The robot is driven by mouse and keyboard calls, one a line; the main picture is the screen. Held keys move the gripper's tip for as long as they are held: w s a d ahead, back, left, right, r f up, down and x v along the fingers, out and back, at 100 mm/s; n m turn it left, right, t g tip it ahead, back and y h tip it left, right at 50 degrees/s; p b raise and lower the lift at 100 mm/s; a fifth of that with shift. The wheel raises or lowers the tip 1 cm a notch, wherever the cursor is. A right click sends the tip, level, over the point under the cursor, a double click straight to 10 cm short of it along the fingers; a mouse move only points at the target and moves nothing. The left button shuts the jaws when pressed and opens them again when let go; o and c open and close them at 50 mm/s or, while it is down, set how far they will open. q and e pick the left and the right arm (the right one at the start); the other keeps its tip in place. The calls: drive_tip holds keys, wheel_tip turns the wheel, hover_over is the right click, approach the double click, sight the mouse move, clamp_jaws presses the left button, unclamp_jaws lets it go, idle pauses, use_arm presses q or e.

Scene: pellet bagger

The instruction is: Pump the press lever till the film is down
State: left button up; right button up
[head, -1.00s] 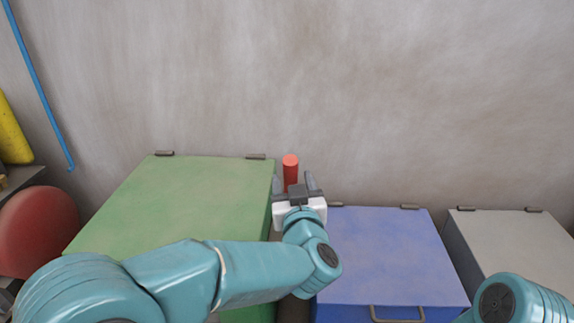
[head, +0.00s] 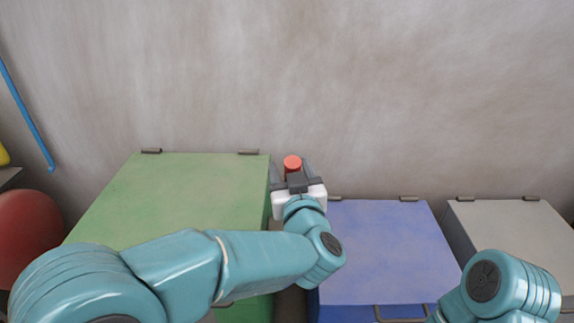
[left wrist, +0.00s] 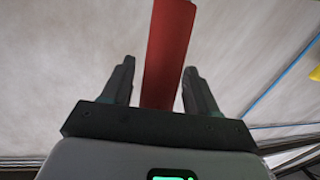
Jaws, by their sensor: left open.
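A red lever handle with a round orange-red top (head: 292,162) stands upright in the gap between the green and blue boxes. Its lower part is hidden behind my left gripper (head: 290,172). The left gripper is open, with one finger on each side of the handle. In the left wrist view the red handle (left wrist: 170,45) runs between the two open fingers (left wrist: 155,80), with gaps visible on both sides. The film and the rest of the press are not visible. My right arm shows at the lower right, but its gripper is out of view.
A green box (head: 165,195) stands left of the handle, a blue box (head: 385,235) right of it, and a grey box (head: 515,235) farther right. A plain wall (head: 420,90) stands behind. A red rounded object (head: 25,235) is at the far left.

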use_arm(q)
drive_tip(key=shift+w, duration=0.3)
use_arm(e)
drive_tip(key=shift+w+a, duration=0.15)
drive_tip(key=shift+w, duration=0.25)
use_arm(q)
drive_tip(key=shift+s, duration=0.1)
clamp_jaws()
drive_tip(key=w+p, duration=0.1)
drive_tip(key=p, duration=0.1)
drive_tip(key=w+r+p, duration=0.1)
drive_tip(key=w+p, duration=0.1)
drive_tip(key=shift+w+r+g+p, duration=0.15)
drive_tip(key=shift+g+p, duration=0.25)
use_arm(e)
drive_tip(key=r, duration=0.5)
drive_tip(key=shift+s, duration=0.25)
